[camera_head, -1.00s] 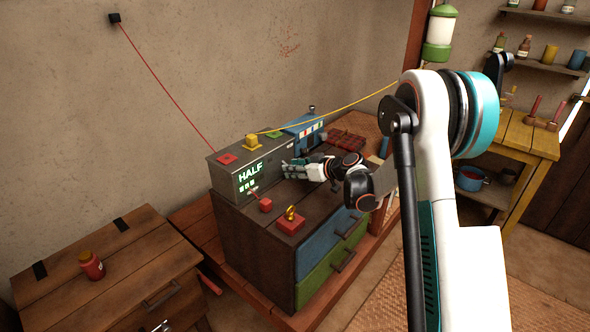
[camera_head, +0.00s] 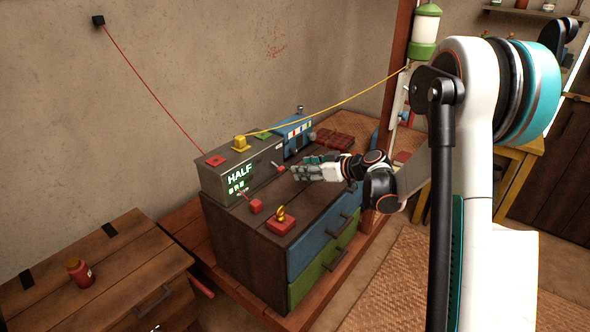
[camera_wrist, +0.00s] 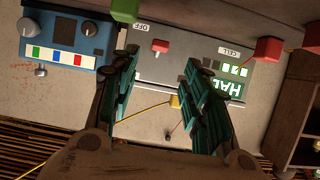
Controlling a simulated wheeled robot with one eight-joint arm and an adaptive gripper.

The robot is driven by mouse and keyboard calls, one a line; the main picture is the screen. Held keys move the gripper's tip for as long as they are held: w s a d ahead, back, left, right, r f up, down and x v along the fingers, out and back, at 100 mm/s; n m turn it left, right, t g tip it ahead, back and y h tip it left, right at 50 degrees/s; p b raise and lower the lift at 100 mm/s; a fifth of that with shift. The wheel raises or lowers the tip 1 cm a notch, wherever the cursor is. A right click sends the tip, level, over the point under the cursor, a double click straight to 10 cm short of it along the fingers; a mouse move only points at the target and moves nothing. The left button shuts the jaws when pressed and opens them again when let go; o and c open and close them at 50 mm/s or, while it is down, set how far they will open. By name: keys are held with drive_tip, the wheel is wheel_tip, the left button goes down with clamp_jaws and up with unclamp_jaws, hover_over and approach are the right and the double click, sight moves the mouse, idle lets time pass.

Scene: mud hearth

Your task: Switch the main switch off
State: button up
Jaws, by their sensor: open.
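A grey box (camera_head: 208,182) with a lit green "HALF" display stands on the dark cabinet. In the wrist view its face is upside down. A red-tipped lever (camera_wrist: 159,46) sticks out beside the "OFF" label and shows between my two fingers; it also shows in the head view (camera_head: 280,168). My gripper (camera_head: 296,171) is open and empty in front of the box's right part. I cannot tell whether a finger touches the lever.
A blue device (camera_head: 294,134) with a dial and coloured squares stands right of the box. A yellow block (camera_head: 240,143) with a yellow cord sits on top. A red block with a gold ring (camera_head: 281,222) lies in front. A wooden chest (camera_head: 105,262) with a red jar stands left.

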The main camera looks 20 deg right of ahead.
drive_tip(key=shift+v, duration=1)
drive_tip(key=shift+d, duration=0.1)
